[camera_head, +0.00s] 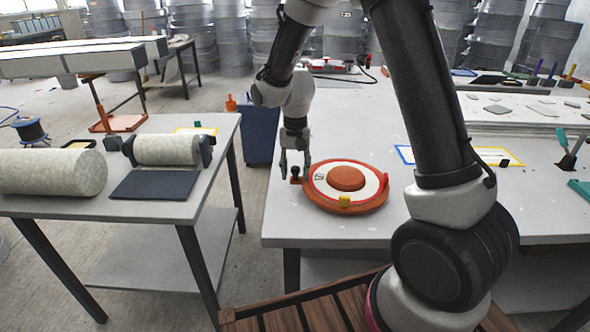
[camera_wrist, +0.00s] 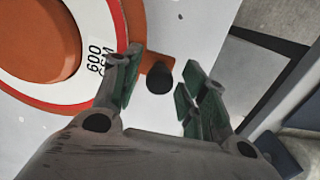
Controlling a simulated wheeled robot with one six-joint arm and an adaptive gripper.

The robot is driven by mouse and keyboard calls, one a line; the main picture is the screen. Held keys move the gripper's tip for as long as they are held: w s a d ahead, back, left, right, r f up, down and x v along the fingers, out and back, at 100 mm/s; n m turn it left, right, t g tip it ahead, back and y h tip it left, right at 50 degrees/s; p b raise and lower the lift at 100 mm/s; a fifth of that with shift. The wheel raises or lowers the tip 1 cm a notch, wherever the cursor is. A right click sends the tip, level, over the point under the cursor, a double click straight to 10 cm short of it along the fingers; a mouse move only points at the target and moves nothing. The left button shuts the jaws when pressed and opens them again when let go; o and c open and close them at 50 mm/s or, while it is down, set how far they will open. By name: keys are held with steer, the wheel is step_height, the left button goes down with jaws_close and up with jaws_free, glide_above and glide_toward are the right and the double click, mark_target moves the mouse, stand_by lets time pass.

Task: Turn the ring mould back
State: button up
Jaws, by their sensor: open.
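The ring mould (camera_head: 370,193) is a round orange disc with a white face, a red ring and a raised orange centre. It lies flat on the grey table near its front left corner. A tab with a black knob (camera_head: 295,173) sticks out from its left side. In the wrist view, the mould's white face (camera_wrist: 97,84) carries the digits "600", and the black knob (camera_wrist: 159,78) stands between my fingers. My gripper (camera_head: 295,172) is open, with green-padded fingers on either side of the knob, seemingly not touching it.
The grey table (camera_head: 300,228) ends just left of the gripper. A second table on the left holds fabric rolls (camera_head: 167,149) and a dark mat (camera_head: 155,185). A dark blue bin (camera_head: 260,133) stands between them. A yellow-marked card (camera_head: 497,156) lies to the right.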

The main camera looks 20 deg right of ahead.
steer(key=shift+f, duration=0.15)
jaws_close()
steer(key=shift+s, duration=0.1)
